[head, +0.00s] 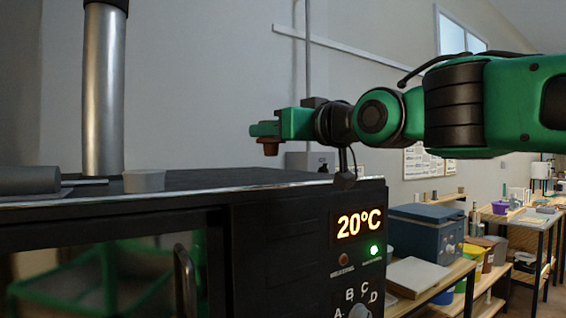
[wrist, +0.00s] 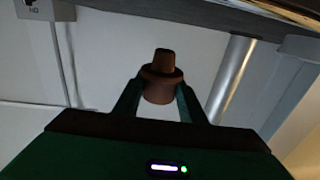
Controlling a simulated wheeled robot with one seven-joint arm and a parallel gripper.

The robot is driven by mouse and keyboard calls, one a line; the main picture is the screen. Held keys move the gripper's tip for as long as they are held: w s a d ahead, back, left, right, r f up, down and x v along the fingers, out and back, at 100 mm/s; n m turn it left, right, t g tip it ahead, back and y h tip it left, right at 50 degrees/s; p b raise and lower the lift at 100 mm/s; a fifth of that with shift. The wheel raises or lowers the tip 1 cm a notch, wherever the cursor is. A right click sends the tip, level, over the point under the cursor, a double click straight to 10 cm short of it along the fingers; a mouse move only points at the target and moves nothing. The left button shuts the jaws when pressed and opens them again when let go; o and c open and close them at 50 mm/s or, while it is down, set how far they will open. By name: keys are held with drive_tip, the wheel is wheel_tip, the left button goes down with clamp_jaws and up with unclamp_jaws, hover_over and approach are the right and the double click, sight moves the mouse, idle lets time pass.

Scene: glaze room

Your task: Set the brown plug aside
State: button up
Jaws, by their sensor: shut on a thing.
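The brown plug (wrist: 161,78) is between the two fingers of my gripper (wrist: 158,98) in the wrist view, with its narrow end pointing away from the palm. In the head view my green gripper (head: 265,130) reaches left over the top of the black kiln (head: 210,182). The plug (head: 270,148) hangs just under the fingertips there, apart from the kiln top. My gripper is shut on the plug.
A small grey cup-like piece (head: 144,181) and a grey cylinder (head: 28,180) rest on the kiln top at left. A metal flue pipe (head: 103,95) rises behind them. A blue box (head: 425,232) stands on a bench at right.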

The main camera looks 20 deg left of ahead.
drive_tip(key=shift+w+d+f, duration=0.35)
drive_tip(key=shift+w+f, duration=0.2)
drive_tip(key=shift+w, duration=0.2)
drive_tip(key=shift+f, duration=2)
drive_tip(key=shift+f, duration=0.1)
drive_tip(key=o, duration=1.2)
drive_tip(key=shift+d, duration=0.15)
drive_tip(key=v, duration=1.2)
